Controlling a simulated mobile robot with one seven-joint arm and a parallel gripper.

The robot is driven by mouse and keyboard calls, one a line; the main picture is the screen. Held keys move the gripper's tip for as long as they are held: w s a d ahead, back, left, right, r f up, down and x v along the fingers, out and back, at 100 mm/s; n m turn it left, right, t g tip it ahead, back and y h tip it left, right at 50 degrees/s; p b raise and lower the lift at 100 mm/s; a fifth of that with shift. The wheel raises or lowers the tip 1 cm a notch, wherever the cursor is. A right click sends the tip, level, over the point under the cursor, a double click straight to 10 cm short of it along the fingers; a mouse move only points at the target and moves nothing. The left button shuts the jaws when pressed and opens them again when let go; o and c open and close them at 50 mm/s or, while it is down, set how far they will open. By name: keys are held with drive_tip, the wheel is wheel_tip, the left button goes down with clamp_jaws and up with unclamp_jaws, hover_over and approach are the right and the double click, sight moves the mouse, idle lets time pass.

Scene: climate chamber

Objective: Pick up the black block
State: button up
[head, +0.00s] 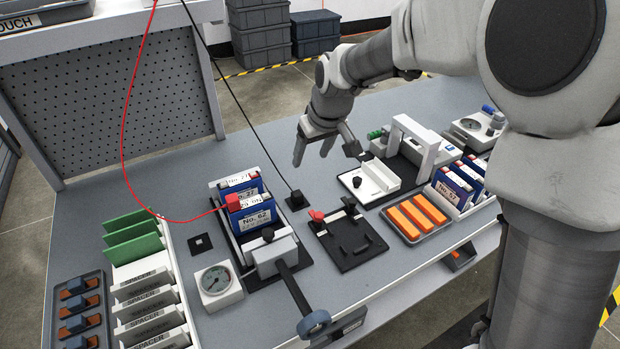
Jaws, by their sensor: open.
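Nothing shows between the fingers. I cannot tell its exact height over the bench.
A red block (233,202) on a red cable sits at the blue cards (261,217) in a clamp fixture. A black fixture (347,240) stands right of the block, a white device (368,181) near my gripper. An orange-bar tray (417,216) lies farther right.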

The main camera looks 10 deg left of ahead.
drive_tip(key=b, duration=0.2)
hover_over(297, 193)
drive_tip(key=s+d, duration=0.1)
drive_tip(key=d, duration=0.1)
wheel_tip(297, 193, down, 11)
drive_tip(key=shift+a+r, duration=0.1)
drive_tip(key=shift+r, duration=0.05)
drive_tip(key=f, duration=0.2)
drive_tip(key=a+f, duration=0.1)
drive_tip(key=f, duration=0.1)
drive_tip(key=shift+w+a+f+b, duration=0.1)
drive_tip(key=shift+f+b, duration=0.15)
drive_tip(key=shift+b, duration=0.15)
drive_tip(key=shift+w+a+f, duration=0.15)
drive_tip(key=shift+w+f, duration=0.05)
drive_tip(key=shift+f, duration=0.15)
clamp_jaws()
